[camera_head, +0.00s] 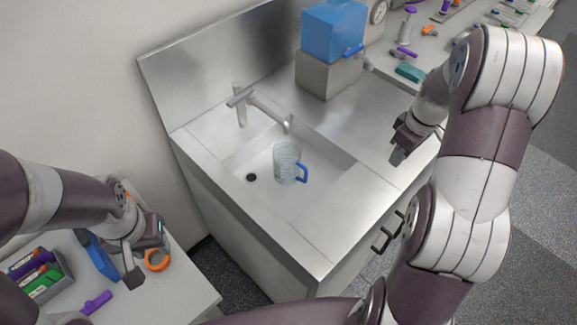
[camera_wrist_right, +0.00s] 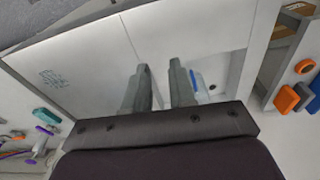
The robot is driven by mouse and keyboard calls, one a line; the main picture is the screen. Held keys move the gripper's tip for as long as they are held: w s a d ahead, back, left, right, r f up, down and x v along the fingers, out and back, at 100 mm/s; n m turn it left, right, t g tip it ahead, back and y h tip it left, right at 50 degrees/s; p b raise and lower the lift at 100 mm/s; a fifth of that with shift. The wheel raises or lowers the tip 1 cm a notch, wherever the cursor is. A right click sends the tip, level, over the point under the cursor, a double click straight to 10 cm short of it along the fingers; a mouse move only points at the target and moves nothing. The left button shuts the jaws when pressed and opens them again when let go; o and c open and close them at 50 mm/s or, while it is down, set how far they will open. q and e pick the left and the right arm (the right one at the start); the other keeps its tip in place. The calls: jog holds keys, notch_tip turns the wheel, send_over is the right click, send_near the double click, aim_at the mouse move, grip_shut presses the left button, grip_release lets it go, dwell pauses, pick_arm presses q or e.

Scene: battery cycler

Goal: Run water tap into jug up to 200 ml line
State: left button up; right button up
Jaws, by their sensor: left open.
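My left gripper (camera_head: 146,264) is open and empty over the lower left table.
A blue container (camera_head: 333,32) rests on a grey block (camera_head: 325,74) behind the sink. The counter right of the sink is mostly clear.

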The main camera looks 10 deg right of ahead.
jog(key=shift+n, duration=0.5)
jog(key=w+d, duration=0.1)
jog(key=d, duration=0.1)
jog(key=w+d+p, duration=0.1)
jog(key=d, duration=0.1)
jog(key=shift+w, duration=0.1)
jog(key=o, duration=0.4)
dwell(0.9)
jog(key=c, duration=0.4)
